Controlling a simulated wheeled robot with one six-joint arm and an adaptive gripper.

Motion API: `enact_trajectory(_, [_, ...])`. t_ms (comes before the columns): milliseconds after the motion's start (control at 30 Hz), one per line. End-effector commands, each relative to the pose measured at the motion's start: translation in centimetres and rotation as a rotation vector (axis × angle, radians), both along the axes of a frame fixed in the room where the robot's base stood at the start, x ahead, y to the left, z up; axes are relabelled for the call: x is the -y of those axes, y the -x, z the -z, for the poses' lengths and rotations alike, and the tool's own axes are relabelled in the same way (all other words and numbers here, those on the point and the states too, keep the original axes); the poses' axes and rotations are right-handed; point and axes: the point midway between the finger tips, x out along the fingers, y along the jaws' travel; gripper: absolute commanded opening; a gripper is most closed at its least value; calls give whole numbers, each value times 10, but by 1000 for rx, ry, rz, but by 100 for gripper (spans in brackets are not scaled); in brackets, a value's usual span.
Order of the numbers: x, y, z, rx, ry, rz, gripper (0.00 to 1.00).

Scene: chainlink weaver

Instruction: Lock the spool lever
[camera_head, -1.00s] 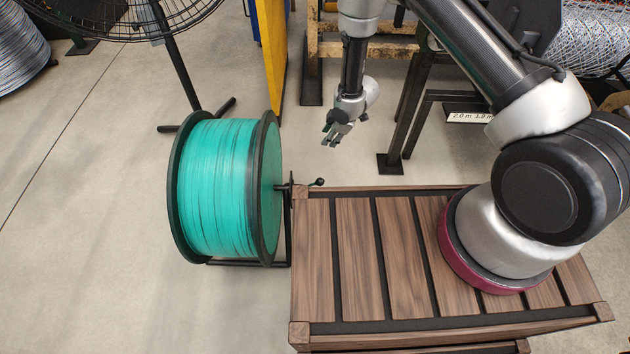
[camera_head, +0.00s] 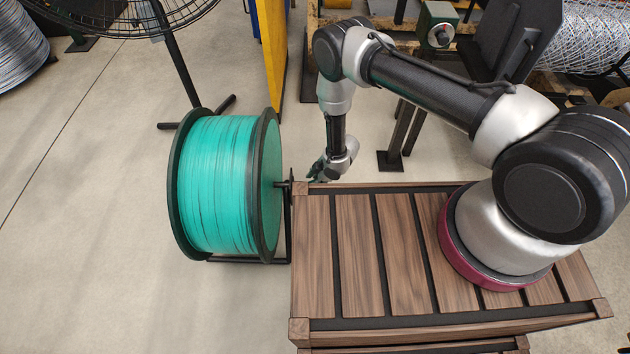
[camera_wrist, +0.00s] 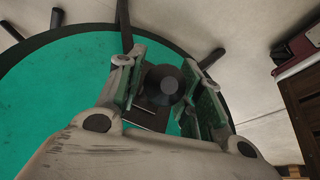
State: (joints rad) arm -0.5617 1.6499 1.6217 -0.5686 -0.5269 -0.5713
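The spool (camera_head: 222,190) wound with teal wire stands on the floor left of my wooden-slatted base, between two black flanges. Its lever's dark rounded knob (camera_wrist: 164,82) shows in the wrist view, in front of the spool's teal side face. My gripper (camera_head: 317,172) is low beside the spool's right side, at the lever, and hides the knob in the head view. In the wrist view, my gripper's green-padded fingers (camera_wrist: 167,70) are apart, one on each side of the knob. A gap shows on the right; contact on the left cannot be told.
A yellow post (camera_head: 270,55) and a black fan stand (camera_head: 178,65) rise behind the spool. A dark metal stand (camera_head: 400,130) is behind my arm. The floor (camera_head: 90,230) left of the spool is clear.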

Motion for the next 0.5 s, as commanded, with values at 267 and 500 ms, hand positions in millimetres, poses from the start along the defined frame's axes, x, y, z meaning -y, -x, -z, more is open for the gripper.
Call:
enact_trajectory(267, [0, 0, 0, 0, 0, 0, 23])
enact_trajectory(500, [0, 0, 0, 0, 0, 1, 0])
